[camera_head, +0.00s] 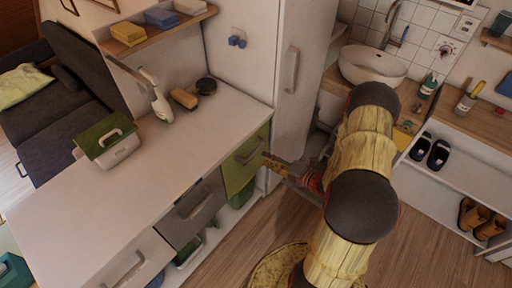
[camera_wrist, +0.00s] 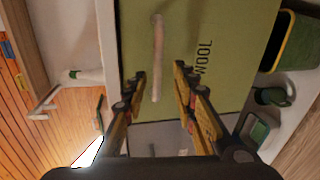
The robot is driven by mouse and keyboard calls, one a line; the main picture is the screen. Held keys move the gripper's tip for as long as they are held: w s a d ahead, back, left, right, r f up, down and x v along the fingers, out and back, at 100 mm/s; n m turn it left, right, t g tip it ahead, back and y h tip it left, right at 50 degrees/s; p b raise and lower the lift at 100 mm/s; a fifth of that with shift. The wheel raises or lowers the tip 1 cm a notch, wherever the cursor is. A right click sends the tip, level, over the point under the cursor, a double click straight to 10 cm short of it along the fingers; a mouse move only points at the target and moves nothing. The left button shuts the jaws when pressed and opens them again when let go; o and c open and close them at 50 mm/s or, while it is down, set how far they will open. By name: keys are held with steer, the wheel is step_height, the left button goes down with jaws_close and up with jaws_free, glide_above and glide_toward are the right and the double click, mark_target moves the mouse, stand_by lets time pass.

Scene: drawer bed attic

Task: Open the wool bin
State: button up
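The wool bin is a green drawer front (camera_head: 240,176) at the right end of the white counter unit, and it looks closed. In the wrist view its green face (camera_wrist: 225,60) carries the word WOOL and a pale bar handle (camera_wrist: 157,50). My gripper (camera_head: 268,158) reaches from the right to just in front of this drawer. In the wrist view my gripper (camera_wrist: 160,72) is open, with one finger on each side of the handle's line. The handle shows between the fingertips, and I see no clear contact. In the head view the gripper tips partly cover the drawer's right side.
A grey drawer (camera_head: 190,212) and a white drawer (camera_head: 138,262) lie left of the green one. A tall white cabinet (camera_head: 300,75) stands behind my arm. A green-lidded box (camera_head: 112,148) sits on the counter (camera_head: 185,150). Wooden floor (camera_head: 240,236) is open in front.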

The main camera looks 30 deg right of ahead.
mark_target(254, 151)
steer(key=shift+m, duration=0.5)
steer(key=b+x, duration=0.2)
steer(key=x, duration=0.5)
steer(key=shift+w+a+b, duration=0.25)
steer(key=shift+w+b, duration=0.05)
steer(key=shift+w, duration=0.05)
steer(key=shift+r, duration=0.1)
steer(key=shift+c, duration=0.4)
jaws_close()
